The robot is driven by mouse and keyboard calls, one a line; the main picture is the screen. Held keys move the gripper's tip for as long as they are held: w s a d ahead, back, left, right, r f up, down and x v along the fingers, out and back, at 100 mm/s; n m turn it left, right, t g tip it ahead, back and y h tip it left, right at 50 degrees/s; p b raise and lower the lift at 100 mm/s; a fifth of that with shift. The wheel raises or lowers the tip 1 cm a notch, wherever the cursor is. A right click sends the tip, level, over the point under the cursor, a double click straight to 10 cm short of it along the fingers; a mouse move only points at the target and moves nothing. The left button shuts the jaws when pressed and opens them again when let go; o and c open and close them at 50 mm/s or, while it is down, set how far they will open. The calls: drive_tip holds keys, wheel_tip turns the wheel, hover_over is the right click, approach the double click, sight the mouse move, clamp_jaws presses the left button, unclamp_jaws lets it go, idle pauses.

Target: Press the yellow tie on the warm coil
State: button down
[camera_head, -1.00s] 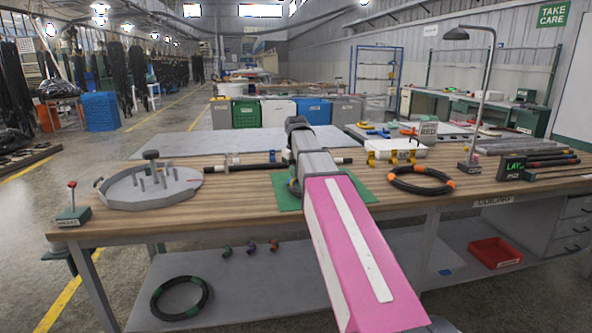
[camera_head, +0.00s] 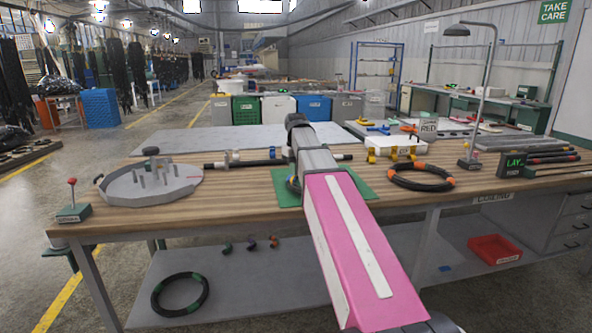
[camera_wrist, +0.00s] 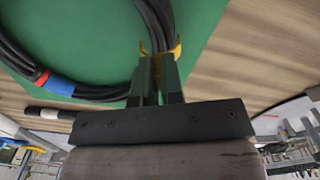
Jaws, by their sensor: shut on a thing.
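A black coil (camera_wrist: 105,88) lies on the green mat (camera_wrist: 75,30) in the wrist view, with a red band and a blue band (camera_wrist: 60,86) on its left part. A yellow tie (camera_wrist: 176,48) sits around the coil's hose at the top of my fingers. My gripper (camera_wrist: 159,68) has its two green fingers close together and shut on the yellow tie, with the hose running up beyond it. In the head view my arm covers most of this coil and the green mat (camera_head: 368,197). Whether the tie is fully closed cannot be told.
A second black coil with orange ties (camera_head: 420,178) lies right of the mat. A grey round fixture with pegs (camera_head: 150,184) stands at the left. A lamp (camera_head: 470,160) and a "LAY" display (camera_head: 513,164) stand at the right. Black rods lie behind the mat.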

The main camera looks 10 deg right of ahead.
drive_tip(key=shift+f, duration=1.75)
idle(0.9)
drive_tip(key=c, duration=1.2)
unclamp_jaws()
drive_tip(key=shift+o, duration=0.2)
